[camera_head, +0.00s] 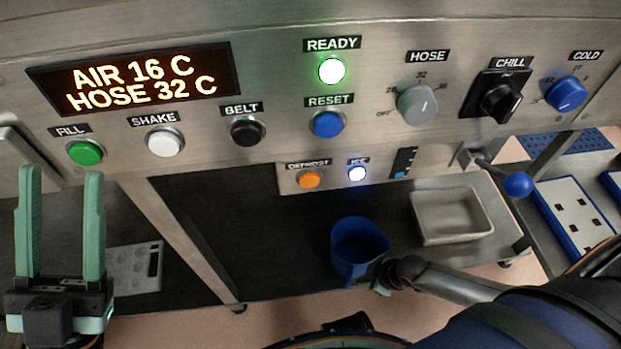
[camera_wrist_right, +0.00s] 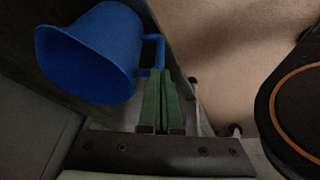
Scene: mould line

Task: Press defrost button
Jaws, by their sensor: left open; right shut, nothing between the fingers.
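The orange defrost button (camera_head: 309,179) sits under its DEFROST label on a small metal plate below the main panel, uncovered. Beside it, under the ICE label, a white lamp (camera_head: 357,174) is lit. My left gripper (camera_head: 60,175) is open and empty at the far left, its fingers pointing up below the green FILL button, well away from the defrost button. My right gripper (camera_wrist_right: 160,72) is shut and empty, its green fingertips close to the handle of a blue jug (camera_wrist_right: 95,50). Whether they touch the handle I cannot tell. In the head view my right gripper is mostly hidden.
The blue jug (camera_head: 358,250) stands on a dark surface below the defrost plate, beside a grey tray (camera_head: 452,242). A lever with a blue knob (camera_head: 518,184) sticks out at the right. The panel has several other buttons and knobs, including blue RESET (camera_head: 327,124) and a lit green READY lamp (camera_head: 332,70).

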